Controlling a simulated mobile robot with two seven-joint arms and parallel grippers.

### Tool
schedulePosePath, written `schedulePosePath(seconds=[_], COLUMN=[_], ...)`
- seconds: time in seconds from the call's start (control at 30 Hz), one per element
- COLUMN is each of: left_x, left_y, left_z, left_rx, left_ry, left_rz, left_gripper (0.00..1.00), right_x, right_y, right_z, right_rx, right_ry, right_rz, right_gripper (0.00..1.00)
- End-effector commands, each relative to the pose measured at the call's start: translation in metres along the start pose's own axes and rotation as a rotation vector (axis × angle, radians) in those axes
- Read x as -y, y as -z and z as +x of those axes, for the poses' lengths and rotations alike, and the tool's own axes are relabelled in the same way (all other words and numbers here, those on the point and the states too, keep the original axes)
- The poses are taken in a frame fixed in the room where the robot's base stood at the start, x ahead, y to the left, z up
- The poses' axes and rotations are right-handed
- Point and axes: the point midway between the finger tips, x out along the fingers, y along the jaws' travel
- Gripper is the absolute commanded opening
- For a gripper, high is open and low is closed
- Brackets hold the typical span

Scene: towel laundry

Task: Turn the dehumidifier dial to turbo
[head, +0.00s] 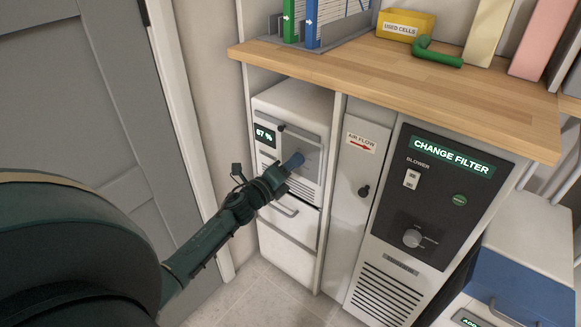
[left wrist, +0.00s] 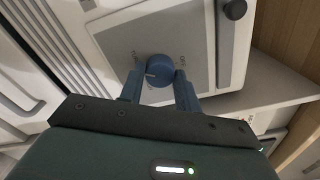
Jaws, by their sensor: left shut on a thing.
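The dehumidifier (head: 297,98) is a white unit under the wooden counter, with a green display (head: 264,136) reading 67 %. Its blue dial (left wrist: 158,68) sits on a grey panel (left wrist: 118,42), with a short white mark on its face pointing to the left in the left wrist view. In the head view the gripper covers part of the panel around the dial. My right gripper is in neither view.
A black CHANGE FILTER panel (head: 430,185) with a blower switch and a grey knob (head: 412,238) stands to the right, past a white AIR FLOW panel (head: 352,190). The wooden counter (head: 330,68) overhangs the units. A grey door (head: 75,110) is at left.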

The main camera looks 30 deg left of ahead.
Motion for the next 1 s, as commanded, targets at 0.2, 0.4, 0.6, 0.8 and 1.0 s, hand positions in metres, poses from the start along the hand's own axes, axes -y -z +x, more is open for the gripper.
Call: schedulePosePath(seconds=[0.2,0.4,0.6,0.8,1.0], left_x=[0.0004,0.0005,0.0006,0.0004,0.0002], left_y=[0.0003,0.0002,0.0002,0.0001,0.0001], left_z=[0.0002,0.0002,0.0002,0.0001,0.0000], left_rx=[-0.001,-0.001,-0.001,0.000,0.000], left_ry=[0.001,0.001,0.001,0.001,0.000], left_rz=[0.029,0.031,0.030,0.029,0.028], left_gripper=[0.10,0.10,0.37,0.53,0.55], right_x=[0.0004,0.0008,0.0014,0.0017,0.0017], right_y=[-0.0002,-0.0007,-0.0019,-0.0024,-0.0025], right_z=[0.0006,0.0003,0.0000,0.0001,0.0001], right_rx=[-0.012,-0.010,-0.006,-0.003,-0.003], right_ry=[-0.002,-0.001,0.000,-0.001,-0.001], right_rz=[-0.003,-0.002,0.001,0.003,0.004], right_gripper=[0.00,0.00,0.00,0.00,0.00])
